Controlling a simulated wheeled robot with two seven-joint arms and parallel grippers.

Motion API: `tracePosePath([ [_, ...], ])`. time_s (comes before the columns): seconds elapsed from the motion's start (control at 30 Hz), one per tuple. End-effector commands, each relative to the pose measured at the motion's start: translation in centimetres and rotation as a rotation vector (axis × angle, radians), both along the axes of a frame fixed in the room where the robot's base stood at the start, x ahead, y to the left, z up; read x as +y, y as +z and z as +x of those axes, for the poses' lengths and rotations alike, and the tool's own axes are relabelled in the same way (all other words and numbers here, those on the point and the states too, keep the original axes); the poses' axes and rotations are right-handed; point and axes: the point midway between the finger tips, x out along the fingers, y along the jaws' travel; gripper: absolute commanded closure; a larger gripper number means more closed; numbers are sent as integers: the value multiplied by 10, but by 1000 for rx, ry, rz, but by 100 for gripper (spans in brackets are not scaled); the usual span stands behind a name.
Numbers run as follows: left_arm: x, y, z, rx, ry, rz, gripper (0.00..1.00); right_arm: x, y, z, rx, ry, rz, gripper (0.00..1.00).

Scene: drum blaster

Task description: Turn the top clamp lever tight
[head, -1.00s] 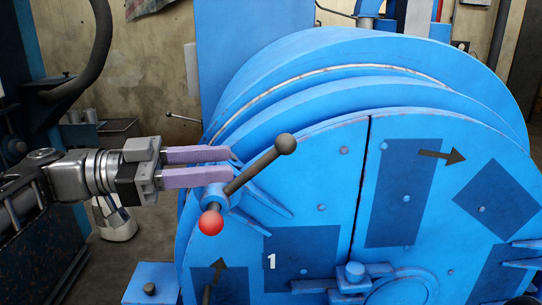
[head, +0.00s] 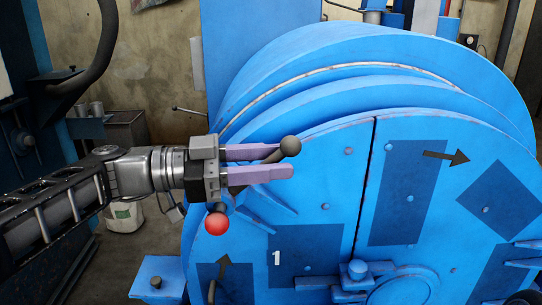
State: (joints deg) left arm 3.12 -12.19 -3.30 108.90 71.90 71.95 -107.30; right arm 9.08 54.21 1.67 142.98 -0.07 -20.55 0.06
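The top clamp lever is a dark grey bar with a dark ball knob (head: 290,146) at its upper right end and a red ball (head: 216,223) at its lower left end. It slants across the upper left of the blue drum door (head: 330,200). My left gripper (head: 284,161) reaches in from the left with its two purple fingers apart, pointing right. Part of the bar shows between the fingers, just below and left of the dark knob. The gripper hides the lever's middle and its pivot. I cannot tell whether a finger touches the bar. My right gripper is out of view.
Blue ribs stick out from the drum near the lever. A blue clamp block (head: 357,270) sits low on the door. A thin rod handle (head: 189,110) stands out behind my gripper. A white bucket (head: 124,216) stands on the floor at left.

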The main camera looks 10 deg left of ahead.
Motion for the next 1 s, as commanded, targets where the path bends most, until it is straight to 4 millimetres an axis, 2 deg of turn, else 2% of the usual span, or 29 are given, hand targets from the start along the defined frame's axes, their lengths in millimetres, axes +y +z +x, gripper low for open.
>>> tracePosePath([
  [0.23, -1, 0, 0, 0, 0, 0, 63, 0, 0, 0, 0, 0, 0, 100],
  [0.7, 0, 0, 0, -1, 0, -1, 100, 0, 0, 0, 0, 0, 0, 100],
  [1.0, 0, 1, 0, -1, 0, -1, 100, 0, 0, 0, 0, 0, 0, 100],
])
